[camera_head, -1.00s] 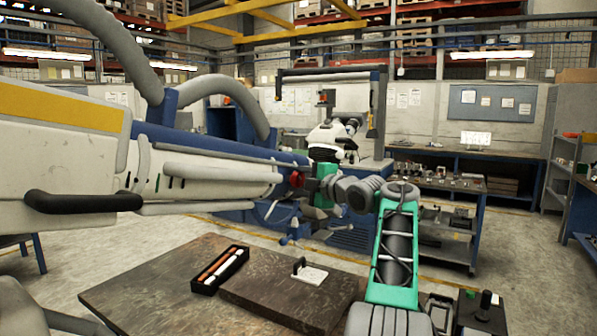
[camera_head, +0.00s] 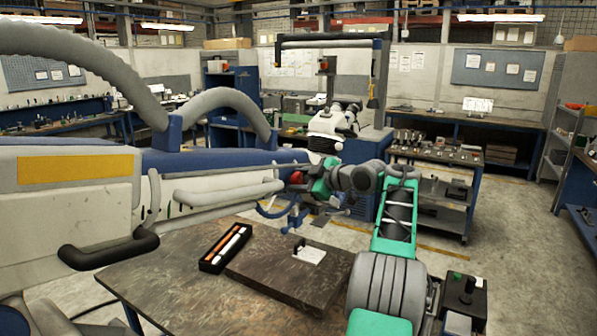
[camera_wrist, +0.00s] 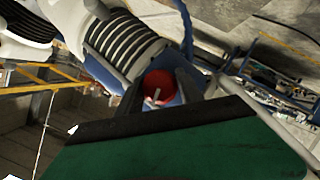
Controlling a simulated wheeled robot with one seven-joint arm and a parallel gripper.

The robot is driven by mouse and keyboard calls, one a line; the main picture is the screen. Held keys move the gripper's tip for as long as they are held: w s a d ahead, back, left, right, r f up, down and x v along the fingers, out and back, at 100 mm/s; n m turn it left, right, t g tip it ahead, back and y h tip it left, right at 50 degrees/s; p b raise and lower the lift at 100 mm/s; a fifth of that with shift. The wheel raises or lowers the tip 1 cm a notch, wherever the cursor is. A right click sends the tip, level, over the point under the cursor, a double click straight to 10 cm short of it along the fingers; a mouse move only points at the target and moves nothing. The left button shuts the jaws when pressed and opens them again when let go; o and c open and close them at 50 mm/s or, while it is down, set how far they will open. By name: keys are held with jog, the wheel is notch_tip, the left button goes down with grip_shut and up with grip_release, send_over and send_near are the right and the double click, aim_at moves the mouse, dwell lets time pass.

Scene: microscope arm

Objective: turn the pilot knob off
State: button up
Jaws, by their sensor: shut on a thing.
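The wrist view shows the gripper's green and dark body (camera_wrist: 180,148) across the bottom. The fingertips' contact is hard to make out.
A wooden table (camera_head: 165,275) stands below the arm, with a black tray of pens (camera_head: 226,246) and a small white plate (camera_head: 309,254). A black box (camera_head: 463,298) is at the lower right. A white microscope head (camera_head: 333,122) is behind my gripper. Open floor lies to the right.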

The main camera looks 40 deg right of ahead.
dwell(0.4)
jog(key=o, duration=1.4)
jog(key=shift+s+d, duration=0.1)
jog(key=shift+s, duration=0.25)
jog(key=b+v, duration=0.2)
jog(key=v, duration=0.5)
jog(key=shift+s+r, duration=0.1)
jog(key=shift+r, duration=0.1)
jog(key=shift+m, duration=0.3)
